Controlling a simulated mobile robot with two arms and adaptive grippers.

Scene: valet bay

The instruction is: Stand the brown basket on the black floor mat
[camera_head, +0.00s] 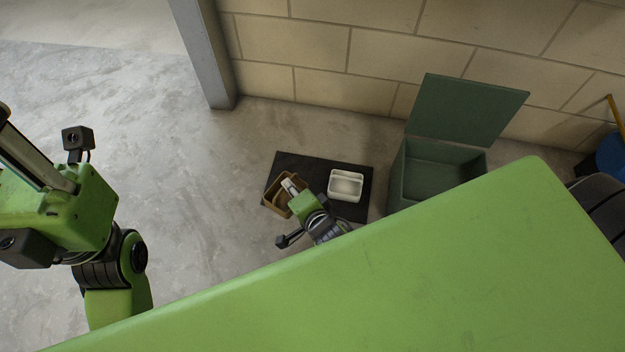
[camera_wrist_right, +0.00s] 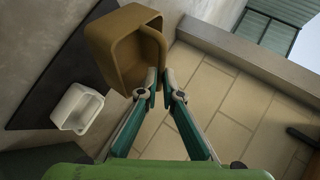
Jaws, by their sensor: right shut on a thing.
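The brown basket (camera_head: 274,196) is an open, square-mouthed box at the left end of the black floor mat (camera_head: 322,165), overlapping its left edge in the head view. I cannot tell whether the basket's base touches the mat. My left arm is at the left of the head view; its fingertips are not clearly visible.
A white tub (camera_head: 346,185) stands on the mat's right part. A green chest (camera_head: 440,165) with its lid open stands right of the mat, by the block wall (camera_head: 390,40). A grey post (camera_head: 205,55) is at the back left. Bare concrete floor (camera_head: 190,180) lies left of the mat.

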